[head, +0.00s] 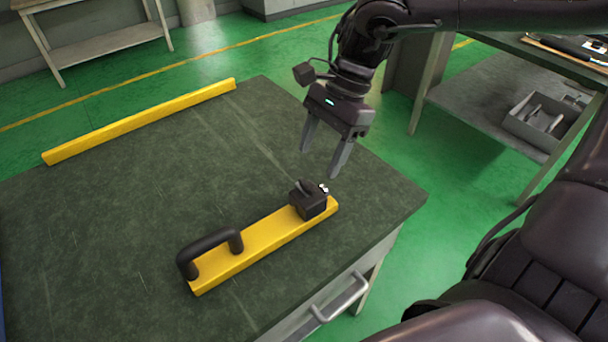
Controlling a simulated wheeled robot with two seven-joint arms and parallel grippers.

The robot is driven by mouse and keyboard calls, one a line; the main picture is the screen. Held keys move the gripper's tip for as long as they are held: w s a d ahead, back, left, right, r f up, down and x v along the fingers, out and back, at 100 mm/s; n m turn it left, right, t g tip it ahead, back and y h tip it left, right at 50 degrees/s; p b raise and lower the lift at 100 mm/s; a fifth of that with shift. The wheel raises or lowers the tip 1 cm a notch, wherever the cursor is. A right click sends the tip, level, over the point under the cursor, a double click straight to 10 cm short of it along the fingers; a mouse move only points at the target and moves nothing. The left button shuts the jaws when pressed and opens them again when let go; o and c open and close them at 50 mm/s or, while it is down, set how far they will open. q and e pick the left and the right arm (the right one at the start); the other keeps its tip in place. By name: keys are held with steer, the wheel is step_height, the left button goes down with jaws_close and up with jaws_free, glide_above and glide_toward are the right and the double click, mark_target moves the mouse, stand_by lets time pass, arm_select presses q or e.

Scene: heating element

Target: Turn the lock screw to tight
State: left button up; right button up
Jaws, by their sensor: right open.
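A yellow bar (262,247) lies on the dark table, with a black handle (211,244) at its near-left end. At its far-right end sits a black block (312,204) with a small dark knob or lever on top, which looks like the lock screw (304,187). Small bright parts show at the block's right side. My right gripper (319,164) hangs above and slightly beyond the block, fingers apart and pointing down, empty and not touching it. The screw's exact turn is too small to tell. My left gripper is not in view.
The table (120,220) has a second yellow bar (140,122) along its far edge. A drawer handle (341,297) sticks out at the front. A workbench with a grey tray (540,120) stands at the right. The table middle is clear.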

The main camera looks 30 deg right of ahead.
mark_target(307, 184)
steer(key=x, duration=0.6)
steer(key=shift+f, duration=0.1)
steer(key=c, duration=1)
